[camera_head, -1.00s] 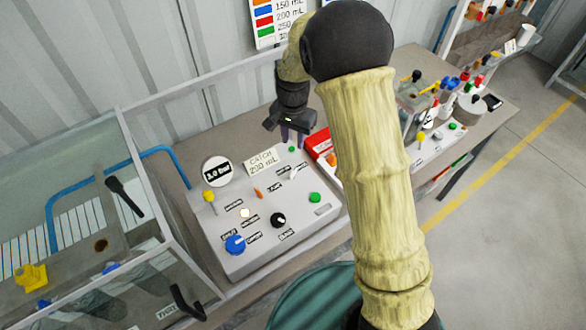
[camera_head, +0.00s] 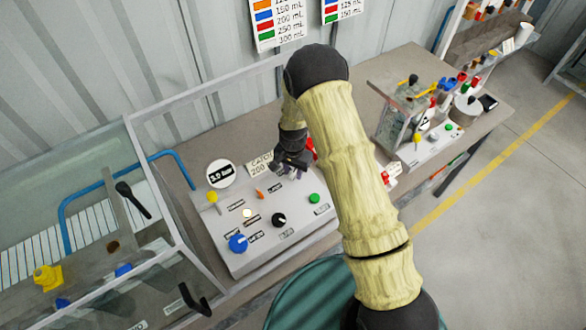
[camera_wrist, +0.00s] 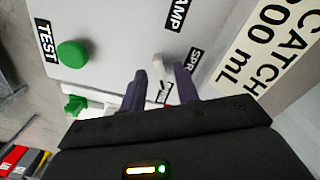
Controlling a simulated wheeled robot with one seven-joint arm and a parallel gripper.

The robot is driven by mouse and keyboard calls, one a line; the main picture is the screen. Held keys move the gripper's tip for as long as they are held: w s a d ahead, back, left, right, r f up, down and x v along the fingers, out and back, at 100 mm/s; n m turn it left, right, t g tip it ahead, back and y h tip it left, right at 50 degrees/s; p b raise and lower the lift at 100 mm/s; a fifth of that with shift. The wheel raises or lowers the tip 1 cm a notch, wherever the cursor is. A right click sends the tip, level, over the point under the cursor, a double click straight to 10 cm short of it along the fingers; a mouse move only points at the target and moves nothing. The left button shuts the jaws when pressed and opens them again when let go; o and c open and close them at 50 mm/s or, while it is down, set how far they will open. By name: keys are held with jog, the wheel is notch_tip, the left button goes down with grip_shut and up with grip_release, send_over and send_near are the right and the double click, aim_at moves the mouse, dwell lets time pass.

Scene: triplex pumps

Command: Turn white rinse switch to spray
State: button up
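The white rinse switch (camera_wrist: 159,66) is a small lever on the grey control panel (camera_wrist: 115,75). In the wrist view it stands between my gripper's (camera_wrist: 162,80) two dark fingertips, with visible gaps on both sides. My gripper is open. A label starting "SPR" (camera_wrist: 193,62) lies beside the right finger, partly cut off by it. Another small label (camera_wrist: 166,95) shows between the fingers and is hard to read. In the head view my gripper (camera_head: 292,165) is over the back right of the panel and hides the switch.
A green button (camera_wrist: 72,53) marked TEST is left of the fingers in the wrist view. The panel also has a blue knob (camera_head: 238,243), a black knob (camera_head: 279,220), an orange switch (camera_head: 261,194) and a yellow lever (camera_head: 212,197).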

jog(key=shift+f, duration=0.2)
grip_shut()
